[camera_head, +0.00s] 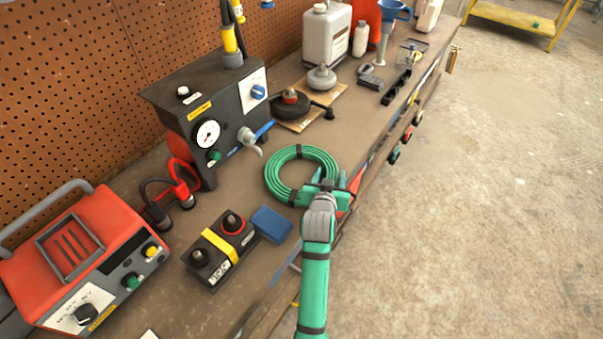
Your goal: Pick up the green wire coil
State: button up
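The green wire coil (273,178) lies flat on the workbench, a ring of several turns held by dark ties. My gripper (330,174) is at the coil's near right side, at the end of my green arm. Its two green fingers look spread apart, one on each side of the coil's band. The gripper hides part of that side of the coil. I cannot tell whether the fingers touch the wire.
A black battery-like box with a yellow strap (222,248) and a blue block (271,225) are nearer. A gauge box (207,134) and red charger (77,258) stand left. A black-and-red round part (290,104) lies behind the coil. Open floor (500,200) is right.

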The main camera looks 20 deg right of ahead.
grip_shut()
jog(key=shift+r, duration=0.1)
jog(key=shift+r, duration=0.25)
notch_tip(320, 180, up, 2)
jog(key=shift+r, duration=0.25)
jog(key=s+a+r, duration=0.1)
jog(key=s+r, duration=0.9)
jog(key=s, duration=0.4)
